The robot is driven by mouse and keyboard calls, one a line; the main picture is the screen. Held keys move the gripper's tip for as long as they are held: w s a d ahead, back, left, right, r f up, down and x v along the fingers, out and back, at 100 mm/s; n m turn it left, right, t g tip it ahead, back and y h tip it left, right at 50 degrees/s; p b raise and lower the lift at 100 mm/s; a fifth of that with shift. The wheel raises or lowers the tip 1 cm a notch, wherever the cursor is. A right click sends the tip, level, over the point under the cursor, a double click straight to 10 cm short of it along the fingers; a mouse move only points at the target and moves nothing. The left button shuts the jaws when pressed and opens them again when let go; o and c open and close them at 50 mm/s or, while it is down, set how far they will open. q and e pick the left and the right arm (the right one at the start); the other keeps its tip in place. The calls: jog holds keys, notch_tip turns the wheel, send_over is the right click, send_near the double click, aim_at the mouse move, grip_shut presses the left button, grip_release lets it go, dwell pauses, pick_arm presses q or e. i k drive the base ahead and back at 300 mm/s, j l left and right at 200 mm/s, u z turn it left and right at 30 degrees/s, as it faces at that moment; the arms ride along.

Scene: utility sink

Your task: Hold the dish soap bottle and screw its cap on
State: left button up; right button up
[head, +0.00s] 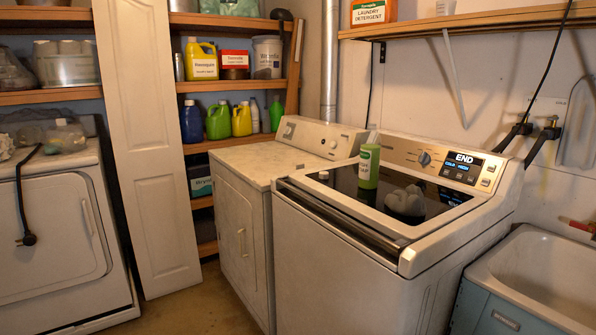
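A green bottle with a pale label (369,167) stands upright on the dark glass lid of the white top-loading washer (345,255), towards the back. I take it to be the dish soap bottle. Its top is small, and I cannot make out the neck clearly. A small whitish round piece (323,175) lies to its left, near the lid's left edge, apart from the bottle. It looks like a cap, but it is too small to be sure. Neither of my grippers is in view.
A crumpled greyish item (406,201) lies on the lid right of the bottle. The control panel (440,165) rises behind. A utility sink (545,275) stands at the right, and a second white machine (285,165) at the left. The lid's front part is clear.

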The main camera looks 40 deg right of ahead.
aim_at(371, 143)
jog(key=i, duration=2.7)
jog(key=z, duration=4.1)
jog(key=k+j, duration=0.05)
jog(key=j, duration=0.05)
